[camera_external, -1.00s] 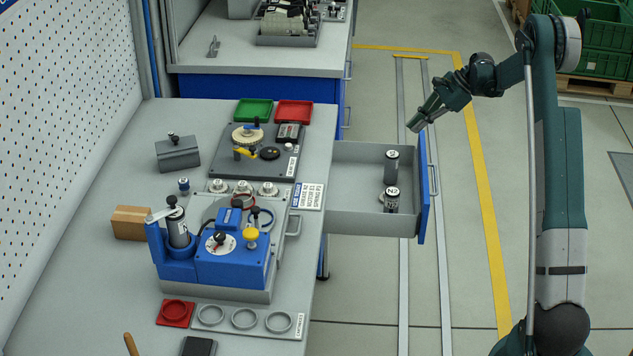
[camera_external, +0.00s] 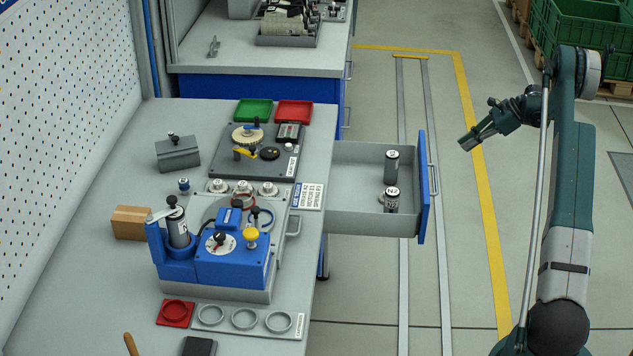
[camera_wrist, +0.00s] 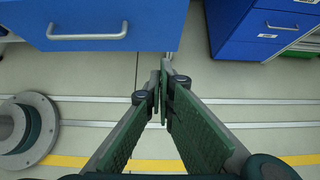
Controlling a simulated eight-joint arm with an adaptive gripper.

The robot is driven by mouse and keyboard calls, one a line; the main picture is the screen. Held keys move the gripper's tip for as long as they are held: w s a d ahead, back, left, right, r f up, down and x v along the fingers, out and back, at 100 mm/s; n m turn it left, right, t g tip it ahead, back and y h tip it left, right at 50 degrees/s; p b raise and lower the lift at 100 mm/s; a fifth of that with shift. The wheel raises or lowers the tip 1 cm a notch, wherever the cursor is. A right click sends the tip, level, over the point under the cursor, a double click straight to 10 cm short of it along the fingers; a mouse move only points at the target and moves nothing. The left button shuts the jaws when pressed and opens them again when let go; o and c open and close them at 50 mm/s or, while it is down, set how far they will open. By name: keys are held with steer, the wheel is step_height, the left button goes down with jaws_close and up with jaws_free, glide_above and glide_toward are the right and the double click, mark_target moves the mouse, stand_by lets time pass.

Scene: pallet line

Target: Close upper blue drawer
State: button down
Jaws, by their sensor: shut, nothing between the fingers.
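The upper blue drawer (camera_external: 372,222) is pulled out to the right from the grey bench in the external view. It is a grey box with a blue front and a handle (camera_external: 433,180) on its outer face. Two labelled cylinders (camera_external: 391,166) stand inside it. In the wrist view the blue drawer front (camera_wrist: 105,18) and its handle (camera_wrist: 87,36) fill the top left. My gripper (camera_external: 465,144) is shut and empty, to the right of the drawer front and apart from it. Its fingers (camera_wrist: 163,95) point toward the drawer side in the wrist view.
A second blue cabinet (camera_wrist: 262,25) with handles is at the upper right of the wrist view. The bench top (camera_external: 105,245) holds a blue fixture (camera_external: 232,262) and trays. Floor between the drawer and my arm is clear, with rails and a yellow line.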

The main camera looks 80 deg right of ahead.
steer(key=shift+w, duration=0.1)
steer(key=w+r+b+x, duration=0.2)
steer(key=x, duration=1)
steer(key=shift+w+f+b, duration=0.25)
steer(key=shift+f+b, duration=0.05)
steer(key=shift+b, duration=0.1)
steer(key=shift+w, duration=0.1)
glide_above(340, 168)
steer(key=shift+s+b, duration=0.25)
steer(key=shift+b, duration=0.2)
steer(key=shift+w+r, duration=0.1)
steer(key=shift+w, duration=0.25)
stand_by(0.4)
